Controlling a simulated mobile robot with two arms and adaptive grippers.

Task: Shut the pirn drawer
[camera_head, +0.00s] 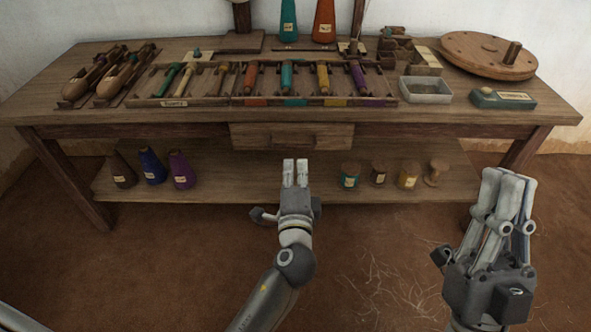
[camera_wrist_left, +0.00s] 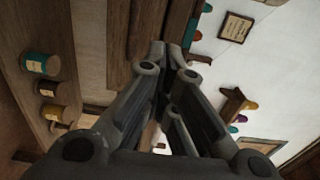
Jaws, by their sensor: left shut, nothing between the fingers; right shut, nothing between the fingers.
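The pirn drawer (camera_head: 268,137) is under the middle of the bench top, its wooden front facing me with a small pull near its centre. The front hangs a little lower than the rail beside it; how far out it stands is hard to tell. My left gripper (camera_head: 295,164) is shut and empty, its fingertips just below the drawer front in the picture. Contact cannot be told. In the left wrist view the shut fingers (camera_wrist_left: 172,50) point toward brown wood of the bench. My right gripper (camera_head: 507,178) is shut and empty, to the right in front of the bench.
The bench top (camera_head: 200,116) carries a pirn rack (camera_head: 215,102), shuttles (camera_head: 90,85), a grey tray (camera_head: 426,86) and a round wooden disc (camera_head: 470,52). The lower shelf (camera_head: 250,180) holds cones at left and spools at right, with its middle clear.

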